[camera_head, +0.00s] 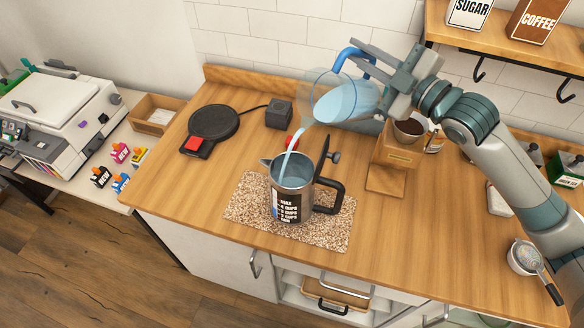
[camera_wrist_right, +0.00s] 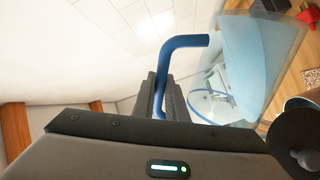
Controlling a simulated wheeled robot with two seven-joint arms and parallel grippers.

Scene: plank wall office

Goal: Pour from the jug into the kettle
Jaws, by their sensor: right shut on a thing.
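A clear jug (camera_head: 343,98) with a blue handle (camera_head: 351,55) is tilted to the left above the counter, with blue liquid inside. A stream of liquid (camera_head: 291,145) falls from its spout into the open kettle (camera_head: 291,187). The kettle is steel with a black handle, and its lid stands raised on the right. My right gripper (camera_head: 372,65) is shut on the jug's handle. The handle (camera_wrist_right: 184,42) and jug (camera_wrist_right: 245,60) also show in the right wrist view. My left gripper is out of view.
The kettle stands on a speckled mat (camera_head: 240,207). A black hot plate (camera_head: 213,124) with a red switch lies to the left. A wooden coffee stand (camera_head: 389,160) is close on the right, below my arm. A shelf (camera_head: 500,40) with hooks is at upper right.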

